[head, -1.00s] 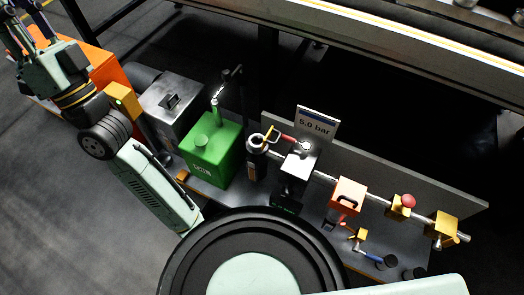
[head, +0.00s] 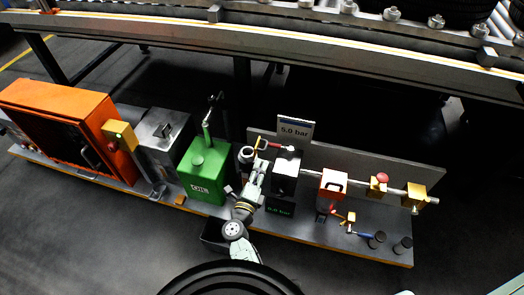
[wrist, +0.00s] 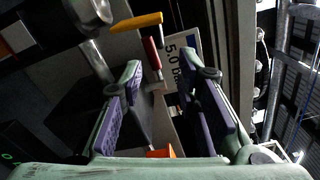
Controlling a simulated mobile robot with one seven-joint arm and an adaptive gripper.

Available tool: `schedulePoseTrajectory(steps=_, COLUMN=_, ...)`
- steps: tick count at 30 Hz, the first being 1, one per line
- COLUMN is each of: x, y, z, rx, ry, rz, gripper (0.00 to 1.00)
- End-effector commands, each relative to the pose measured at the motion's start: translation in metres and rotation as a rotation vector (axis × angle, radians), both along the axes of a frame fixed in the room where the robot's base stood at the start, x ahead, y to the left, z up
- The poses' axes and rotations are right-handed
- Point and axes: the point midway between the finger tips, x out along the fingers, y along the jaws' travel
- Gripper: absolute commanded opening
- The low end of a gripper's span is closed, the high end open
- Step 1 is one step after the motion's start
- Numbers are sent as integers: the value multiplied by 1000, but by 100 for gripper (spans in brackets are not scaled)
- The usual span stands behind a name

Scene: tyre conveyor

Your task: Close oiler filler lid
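The oiler appears to be the dark cylinder with a silver ring top (head: 247,154), between the green OIL tank (head: 204,172) and the black gauge block (head: 286,172). In the wrist view the yellow bar (wrist: 137,22) lies beyond my fingertips. My gripper (wrist: 163,75) is open and empty, with purple pads apart. A red-handled lever (wrist: 151,54) shows between the fingertips, but contact is not visible. In the head view my gripper (head: 261,166) partly covers the oiler's right side.
The 5.0 bar sign (head: 294,129) stands behind the gauge block. A grey box (head: 163,140) and orange cabinet (head: 70,125) stand left. A pipe with yellow valves (head: 378,187) runs right. The conveyor (head: 330,40) crosses behind; open floor lies in front.

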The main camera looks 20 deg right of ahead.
Motion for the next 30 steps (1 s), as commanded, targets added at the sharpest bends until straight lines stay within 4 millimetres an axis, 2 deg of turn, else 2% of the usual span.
schedulePoseTrajectory(steps=9, x=51, y=-30, z=1, rx=2, ry=-5, rz=2, gripper=30)
schedulePoseTrajectory(steps=15, x=74, y=-46, z=0, rx=0, ry=-4, rz=3, gripper=30)
schedulePoseTrajectory(steps=21, x=84, y=-53, z=1, rx=-1, ry=-3, rz=4, gripper=30)
schedulePoseTrajectory(steps=30, x=84, y=-53, z=1, rx=-2, ry=-1, rz=6, gripper=28)
